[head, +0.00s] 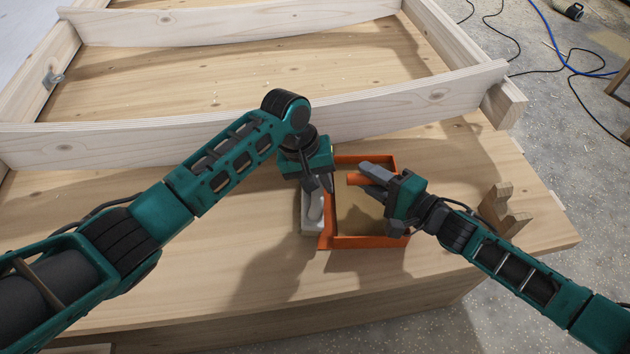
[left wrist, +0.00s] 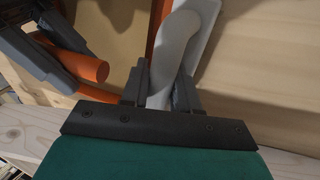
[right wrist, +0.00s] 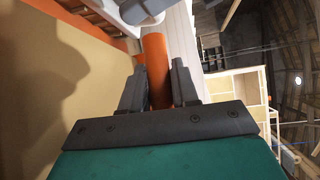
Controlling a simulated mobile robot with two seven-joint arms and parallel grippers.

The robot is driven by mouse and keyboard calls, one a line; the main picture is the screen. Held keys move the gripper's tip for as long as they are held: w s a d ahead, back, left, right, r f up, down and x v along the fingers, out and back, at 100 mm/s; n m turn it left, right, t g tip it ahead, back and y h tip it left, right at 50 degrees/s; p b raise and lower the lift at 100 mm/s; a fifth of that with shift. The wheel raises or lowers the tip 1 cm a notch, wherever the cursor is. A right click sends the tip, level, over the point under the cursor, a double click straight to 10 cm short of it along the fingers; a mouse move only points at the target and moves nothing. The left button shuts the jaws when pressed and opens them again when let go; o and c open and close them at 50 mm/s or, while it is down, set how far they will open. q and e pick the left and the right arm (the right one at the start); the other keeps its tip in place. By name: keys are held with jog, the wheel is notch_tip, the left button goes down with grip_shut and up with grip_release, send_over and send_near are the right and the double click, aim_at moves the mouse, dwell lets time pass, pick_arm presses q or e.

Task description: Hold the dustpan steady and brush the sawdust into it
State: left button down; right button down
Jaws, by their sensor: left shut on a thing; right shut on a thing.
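The orange dustpan (head: 368,242) lies on the wooden board, its raised rim around a tan inside. My right gripper (head: 370,172) is shut on its orange handle, which also shows between the fingers in the right wrist view (right wrist: 157,68). My left gripper (head: 319,184) is shut on the pale grey brush (head: 310,222), just left of the dustpan's left edge. The brush handle also shows between the fingers in the left wrist view (left wrist: 172,55). The brush's underside is hidden. I cannot make out a clear pile of sawdust; only tiny pale specks show on the wood.
A pale timber frame (head: 400,107) crosses the board behind the grippers. A notched wooden block (head: 505,212) stands to the right, near the board's edge. Cables (head: 570,62) lie on the floor at the upper right. The board left of the brush is clear.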

pick_arm(q)
jog(key=shift+d+r, duration=0.1)
jog(key=shift+d, duration=0.1)
pick_arm(e)
jog(key=shift+s+a+f, duration=0.1)
jog(key=shift+s+a, duration=0.05)
jog(key=shift+a, duration=0.1)
pick_arm(q)
jog(key=shift+a+r, duration=0.15)
jog(key=shift+r, duration=0.05)
pick_arm(e)
jog(key=shift+d, duration=0.2)
pick_arm(q)
jog(key=a+v, duration=0.1)
jog(key=v, duration=0.6)
jog(key=shift+a+f, duration=0.15)
dwell(0.4)
pick_arm(e)
jog(key=c, duration=0.8)
grip_release()
jog(key=v, duration=1.1)
jog(key=shift+s+d, duration=0.25)
jog(key=shift+d, duration=0.05)
